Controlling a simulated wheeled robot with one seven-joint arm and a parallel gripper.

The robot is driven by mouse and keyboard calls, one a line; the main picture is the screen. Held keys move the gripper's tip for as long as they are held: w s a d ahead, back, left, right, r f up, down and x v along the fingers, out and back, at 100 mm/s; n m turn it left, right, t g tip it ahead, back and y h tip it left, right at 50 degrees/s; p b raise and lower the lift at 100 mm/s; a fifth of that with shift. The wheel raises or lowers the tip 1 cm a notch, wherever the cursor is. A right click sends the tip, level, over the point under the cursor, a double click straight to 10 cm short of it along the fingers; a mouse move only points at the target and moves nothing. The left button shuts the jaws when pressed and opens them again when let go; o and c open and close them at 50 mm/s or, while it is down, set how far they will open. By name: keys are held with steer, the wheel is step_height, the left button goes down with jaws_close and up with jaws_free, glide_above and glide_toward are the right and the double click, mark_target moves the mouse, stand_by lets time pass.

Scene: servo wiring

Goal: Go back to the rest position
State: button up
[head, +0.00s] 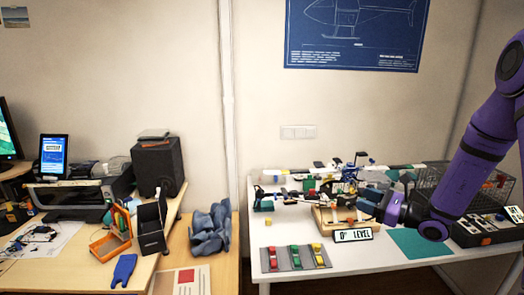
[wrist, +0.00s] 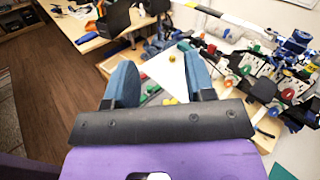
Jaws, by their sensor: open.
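My gripper (head: 378,205) is over the right-hand white table, at the end of my purple arm, pointing left. In the wrist view my gripper (wrist: 162,82) has its two blue fingers wide apart, with nothing between them. Beyond the fingers lie the white tabletop and small coloured parts. A model with servos and wiring (head: 345,188) stands on a wooden base (head: 330,222) beside my gripper. A "0° LEVEL" sign (head: 353,235) stands in front of it. Whether my gripper touches the model is not clear in the head view.
A grey tray (head: 284,264) with red, green and yellow parts lies at the table's front left. A teal mat (head: 420,243), a wire basket (head: 465,187) and a dark case (head: 485,232) are at the right. A desk with a printer (head: 72,195) stands left.

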steer(key=s+a+r+n+g+h, duration=0.1)
steer(key=s+a+r+n+g, duration=0.45)
steer(key=s+n, duration=0.2)
steer(key=s+a+r+n+g+h, duration=0.1)
steer(key=s+a+r+n+g, duration=0.5)
steer(key=s, duration=0.3)
steer(key=s+d+r+n+t+h, duration=0.2)
steer(key=s+d+r+n+h, duration=0.2)
steer(key=s, duration=0.4)
steer(key=s+d+r+n+t+h, duration=0.3)
steer(key=s+d+r+n+h, duration=0.1)
steer(key=s+r+n+h, duration=0.1)
steer(key=shift+s+r+n+h, duration=0.4)
steer(key=shift+s+n+h, duration=0.45)
steer(key=shift+s+h, duration=0.8)
steer(key=shift+s+d+y, duration=0.1)
steer(key=shift+s+y, duration=0.05)
steer(key=shift+y, duration=0.1)
